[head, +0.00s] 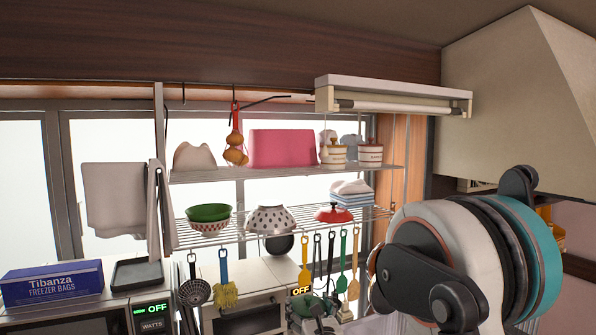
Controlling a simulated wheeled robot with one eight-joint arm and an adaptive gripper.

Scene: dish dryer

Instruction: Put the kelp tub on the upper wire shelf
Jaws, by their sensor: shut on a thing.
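My gripper (480,245) is large and close at the right of the head view, with black finger links at its lower left and at its top. A rounded white, black and teal body lies between these links; I cannot tell from this view whether it is the held kelp tub or part of my arm. The fingertips are hidden. The upper wire shelf (225,175) is left of my gripper and farther back, clearly apart from it. It bears a white piece (194,157), a pink box (282,148) and lidded white jars (369,153).
The lower wire shelf (340,221) holds a green bowl (209,213), a dotted bowl (270,220), a red lid (333,214) and folded cloths (351,192). Utensils hang below. A white roll holder (395,90) overhangs the upper shelf's right part. A range hood (520,100) is at upper right.

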